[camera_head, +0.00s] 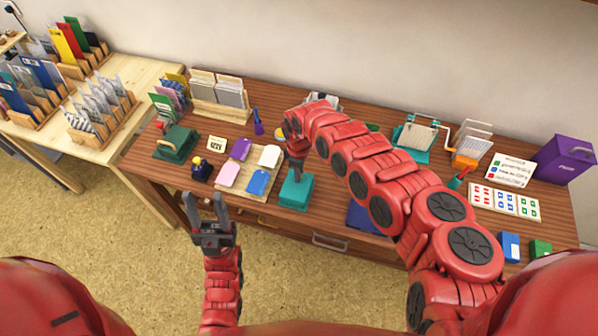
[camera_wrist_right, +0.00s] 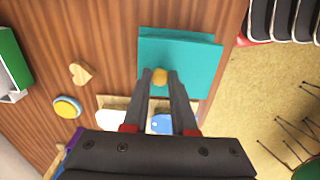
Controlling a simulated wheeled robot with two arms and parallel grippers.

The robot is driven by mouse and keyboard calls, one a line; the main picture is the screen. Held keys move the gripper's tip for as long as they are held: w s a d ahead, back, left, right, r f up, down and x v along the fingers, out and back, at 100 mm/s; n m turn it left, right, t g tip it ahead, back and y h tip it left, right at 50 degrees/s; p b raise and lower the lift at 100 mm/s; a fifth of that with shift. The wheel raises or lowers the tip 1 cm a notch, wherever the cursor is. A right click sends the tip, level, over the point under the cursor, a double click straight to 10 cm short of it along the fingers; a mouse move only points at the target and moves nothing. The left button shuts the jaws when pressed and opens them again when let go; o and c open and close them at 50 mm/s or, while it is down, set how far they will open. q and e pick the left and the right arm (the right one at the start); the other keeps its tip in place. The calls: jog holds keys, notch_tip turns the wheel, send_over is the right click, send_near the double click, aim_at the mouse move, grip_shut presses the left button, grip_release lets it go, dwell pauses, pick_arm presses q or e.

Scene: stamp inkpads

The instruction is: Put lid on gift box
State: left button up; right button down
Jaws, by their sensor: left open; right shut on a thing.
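A teal square box lid (camera_wrist_right: 200,68) with a small yellow knob (camera_wrist_right: 160,76) shows in the right wrist view. My right gripper (camera_wrist_right: 161,82) is shut on the knob. A second teal edge (camera_wrist_right: 175,36) shows just past the lid. I cannot tell whether the lid is seated on a box or held slightly above it. In the head view the teal piece (camera_head: 296,191) is at the table's front edge, below my right gripper (camera_head: 296,172). My left gripper (camera_head: 206,208) is open and empty in front of the table.
A wooden board (camera_head: 262,183) with coloured tags lies left of the teal piece. A dark green handled block (camera_head: 176,144) sits further left. A purple box (camera_head: 567,158) and stamp sheets (camera_head: 505,201) are at the right. My right arm hides part of the middle.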

jog(key=shift+f+b, duration=0.2)
jog(key=shift+b, duration=0.1)
dwell(0.4)
jog(key=shift+c, duration=0.8)
grip_release()
jog(key=shift+r+p, duration=2.85)
jog(key=shift+r, duration=0.75)
jog(key=shift+f, duration=0.1)
